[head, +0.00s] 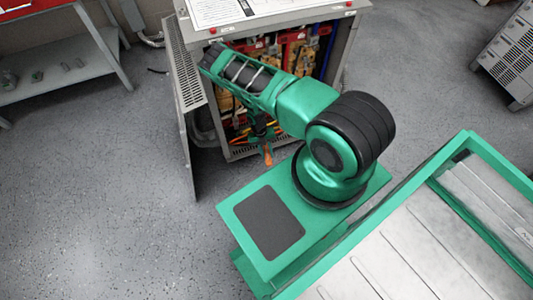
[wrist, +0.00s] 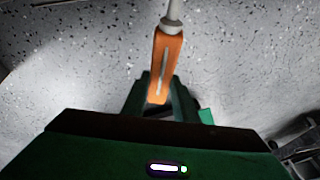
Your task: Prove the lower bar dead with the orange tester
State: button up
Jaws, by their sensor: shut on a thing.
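The orange tester (wrist: 169,58) is in my gripper (wrist: 158,98) in the wrist view. The jaws are shut on its orange body. Its grey collar and thin tip point away from the gripper, toward the top of the picture, with speckled floor behind. In the head view the tester (head: 268,154) hangs below my gripper (head: 263,138), in front of the open cabinet (head: 228,152). The lower bar cannot be made out: my arm covers much of the cabinet's inside.
The cabinet's door (head: 187,125) stands open on the left. Red, yellow and blue parts show inside. A grey bench (head: 62,85) with small items is at the upper left. A vented grey unit (head: 507,60) stands at the upper right. Floor at the left is clear.

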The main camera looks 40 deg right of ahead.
jog(key=shift+d, duration=0.1)
jog(key=shift+w+d, duration=0.25)
jog(key=shift+w, duration=0.5)
jog(key=w+d, duration=0.2)
jog(key=w, duration=0.4)
jog(key=shift+r, duration=0.25)
jog(key=shift+w, duration=0.25)
dwell(1.3)
jog(key=shift+s+f, duration=0.1)
jog(key=shift+f, duration=0.05)
dwell(1.3)
jog(key=shift+w+f, duration=0.1)
jog(key=shift+w, duration=0.15)
dwell(1.6)
jog(key=shift+s+a, duration=0.35)
jog(key=shift+s, duration=0.8)
jog(key=shift+s+a, duration=0.3)
jog(key=shift+s, duration=0.8)
jog(key=shift+s+a, duration=0.35)
jog(key=shift+s, duration=0.8)
